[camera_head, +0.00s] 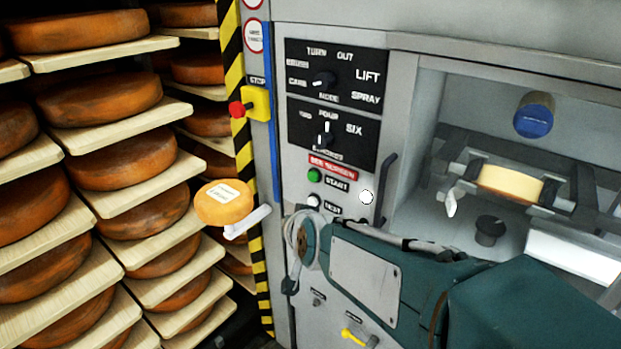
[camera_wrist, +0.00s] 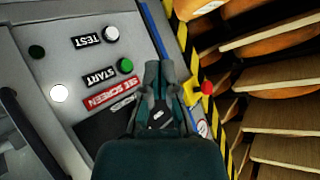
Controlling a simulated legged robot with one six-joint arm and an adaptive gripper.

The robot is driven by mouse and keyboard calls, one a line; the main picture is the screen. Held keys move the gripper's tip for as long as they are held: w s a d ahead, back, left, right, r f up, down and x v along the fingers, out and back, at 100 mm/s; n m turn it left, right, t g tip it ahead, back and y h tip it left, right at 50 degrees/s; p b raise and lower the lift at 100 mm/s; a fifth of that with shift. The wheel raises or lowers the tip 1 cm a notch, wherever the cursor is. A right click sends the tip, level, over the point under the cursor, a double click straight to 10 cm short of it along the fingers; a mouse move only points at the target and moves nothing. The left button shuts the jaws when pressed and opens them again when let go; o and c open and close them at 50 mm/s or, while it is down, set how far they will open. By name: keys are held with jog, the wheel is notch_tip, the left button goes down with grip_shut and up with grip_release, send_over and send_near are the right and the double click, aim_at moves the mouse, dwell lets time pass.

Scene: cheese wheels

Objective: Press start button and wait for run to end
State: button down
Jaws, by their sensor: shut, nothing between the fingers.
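The green start button (camera_head: 314,175) is on the grey machine panel, left of its START label (camera_head: 336,184). It also shows in the wrist view (camera_wrist: 125,65), where the panel appears upside down. My gripper (camera_wrist: 164,68) is shut and empty in the wrist view, its fingertips just right of the green button in the picture; I see no clear contact. In the head view my teal arm crosses the lower right, and the fingertips are hard to make out. A round lamp (camera_head: 366,197) right of the START label shows white. A cheese wheel (camera_head: 510,182) sits in the machine's bay.
A white button (camera_head: 313,201) by the TEST label is just below the start button. A red stop button (camera_head: 236,109) on a yellow box (camera_head: 257,103) is at the striped edge. Shelves of cheese wheels (camera_head: 120,158) fill the left. A dark handle (camera_head: 385,188) stands right of the lamp.

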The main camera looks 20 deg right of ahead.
aim_at(313, 177)
jog(key=w+f+m+t+h, duration=0.3)
jog(key=w+m+t+h, duration=0.1)
jog(key=w, duration=0.8)
jog(key=shift+w+f+m+t, duration=0.2)
jog(key=shift+f+m+t, duration=0.1)
jog(key=shift+m, duration=0.5)
jog(key=shift+d, duration=0.25)
jog(key=w+d, duration=0.5)
jog(key=d, duration=0.2)
jog(key=shift+w+d+r, duration=0.1)
jog(key=shift+w+d, duration=0.15)
jog(key=shift+d, duration=0.1)
